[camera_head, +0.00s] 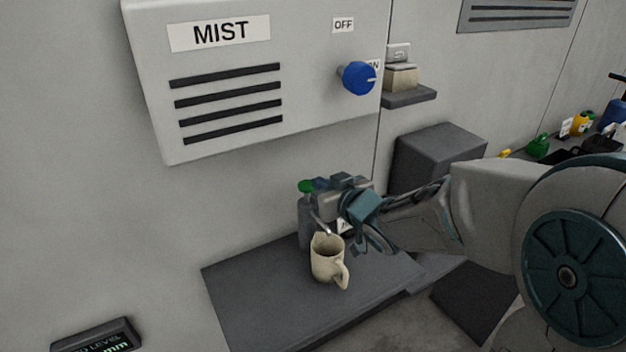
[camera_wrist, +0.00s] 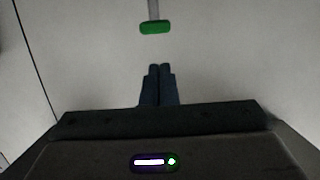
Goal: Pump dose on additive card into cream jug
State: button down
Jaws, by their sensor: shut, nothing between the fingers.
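The cream jug (camera_head: 328,262) stands upright on a dark shelf (camera_head: 250,290) in the head view, its handle to the right. Just behind it is a grey pump bottle (camera_head: 304,222) with a green top (camera_head: 306,186). A thin grey spout (camera_head: 321,226) reaches down near the jug's rim. My gripper (camera_head: 321,184) is at the level of the green top, close by its right side; contact cannot be told. In the wrist view the fingers (camera_wrist: 158,70) are shut and empty, with a green piece (camera_wrist: 155,27) beyond them. A small white card (camera_head: 344,226) is mostly hidden behind my arm.
A MIST panel (camera_head: 255,80) with a blue knob (camera_head: 359,78) hangs on the wall above. A dark box (camera_head: 437,160) stands right of the shelf. A level display (camera_head: 97,338) is at bottom left. The shelf's left and front parts are clear.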

jog(key=v, duration=0.5)
dwell(0.3)
jog(key=s+d+f+m+g+h+p, duration=0.1)
jog(key=s+d+m+h, duration=0.1)
jog(key=d+h, duration=0.3)
jog(key=s+d+f+m+g+h, duration=0.1)
jog(key=s+d+f+m+h, duration=0.15)
jog(key=d, duration=0.45)
jog(key=s+d+f+m+g+p, duration=0.1)
jog(key=s+g, duration=0.6)
jog(key=s, duration=0.7)
jog(key=shift+s+d+f+m+g+h, duration=0.25)
jog(key=shift+d+f+m+g+h, duration=0.2)
jog(key=shift+d+m, duration=0.35)
